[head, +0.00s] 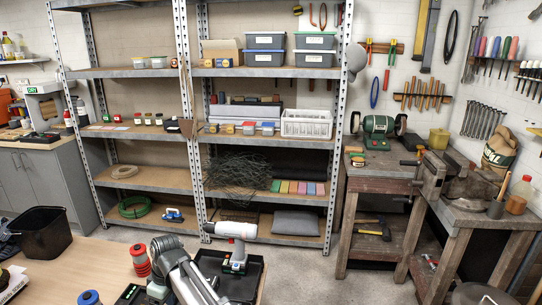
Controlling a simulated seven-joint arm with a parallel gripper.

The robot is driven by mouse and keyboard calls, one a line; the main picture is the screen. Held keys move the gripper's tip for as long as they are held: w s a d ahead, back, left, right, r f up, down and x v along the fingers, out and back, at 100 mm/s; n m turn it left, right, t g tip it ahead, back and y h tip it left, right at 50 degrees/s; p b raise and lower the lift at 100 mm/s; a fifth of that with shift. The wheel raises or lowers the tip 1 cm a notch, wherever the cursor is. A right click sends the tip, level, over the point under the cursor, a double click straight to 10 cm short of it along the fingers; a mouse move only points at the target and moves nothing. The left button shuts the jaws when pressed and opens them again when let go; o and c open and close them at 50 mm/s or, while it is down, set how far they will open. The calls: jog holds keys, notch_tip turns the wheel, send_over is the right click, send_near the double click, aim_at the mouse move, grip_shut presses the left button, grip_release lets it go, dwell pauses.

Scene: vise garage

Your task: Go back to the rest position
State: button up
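Parts of my arm show at the bottom centre of the head view as grey and silver links with a dark joint, above the near wooden table (75,262). My gripper cannot be made out in this view, so whether it is open, shut or holding something is not shown. A white drill-like tool (237,231) appears upright just right of my arm, on a black tray (254,272). My arm hides part of the tray's left side.
A red spool-like object (140,260), a blue-topped object (88,297) and a black bin (42,232) are left of my arm. Metal shelving (262,73) stands behind. A workbench with a vise (432,176) and a green grinder (378,128) stands right. Floor (300,262) between is clear.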

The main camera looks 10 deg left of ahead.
jog(key=w+d+f+y, duration=0.1)
jog(key=w+d, duration=0.2)
jog(key=d, duration=0.4)
jog(key=w+d+f+m+y, duration=0.1)
jog(key=w+d, duration=0.1)
jog(key=d, duration=0.5)
jog(key=w+d+f+m+y, duration=0.1)
jog(key=w+d+f+y, duration=0.1)
jog(key=d, duration=0.6)
jog(key=shift+w+f, duration=0.1)
jog(key=shift+w, duration=0.75)
jog(key=s+d+f+m+g+h, duration=0.15)
jog(key=s+d+f+m, duration=0.35)
jog(key=d+f, duration=0.65)
jog(key=s+d+f+m+h, duration=0.2)
jog(key=s+d+f+m, duration=0.25)
jog(key=d+f, duration=0.7)
jog(key=s+d+f+m+g, duration=0.1)
jog(key=s+d+f+m, duration=0.1)
jog(key=s, duration=0.5)
jog(key=s+d+f+m+g+h, duration=0.1)
jog(key=s+d+f, duration=0.4)
jog(key=s+f, duration=0.2)
jog(key=s+d+f+m+g+h, duration=0.1)
jog(key=s+d+f+m, duration=0.1)
jog(key=s, duration=0.7)
notch_tip(320, 180, down, 3)
jog(key=shift+d+r+m, duration=0.1)
jog(key=shift+d+m, duration=0.25)
jog(key=shift+d, duration=0.5)
